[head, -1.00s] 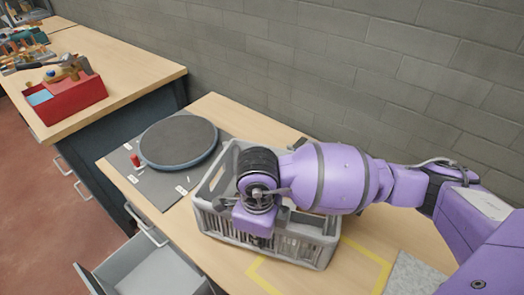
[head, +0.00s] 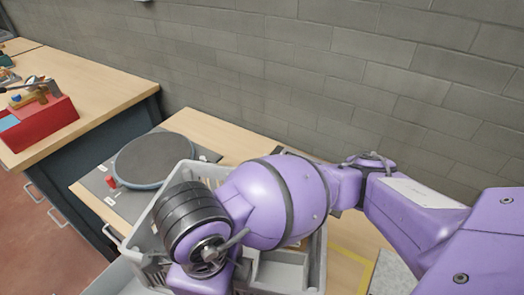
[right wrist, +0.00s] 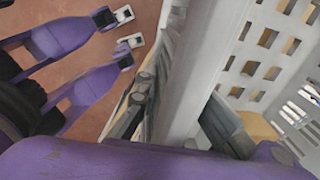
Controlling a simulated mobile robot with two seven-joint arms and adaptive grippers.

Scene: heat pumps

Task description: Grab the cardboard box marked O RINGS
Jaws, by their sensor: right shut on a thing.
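No box marked O RINGS can be made out in either view. A grey slatted crate (head: 317,262) is at the lower middle of the head view, with my right arm across it. Its inside is largely hidden. In the right wrist view, my right gripper (right wrist: 180,115) has one finger on each side of the crate's pale grey wall (right wrist: 198,45) and is shut on it. In the head view the fingertips are hidden below the wrist.
A round dark turntable (head: 155,160) sits on a grey mat behind the crate. A red toolbox (head: 38,122) stands on the left bench. An open drawer (head: 115,278) juts out at lower left. A grey block wall (head: 330,75) closes the back. Yellow tape (head: 350,256) marks the bench.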

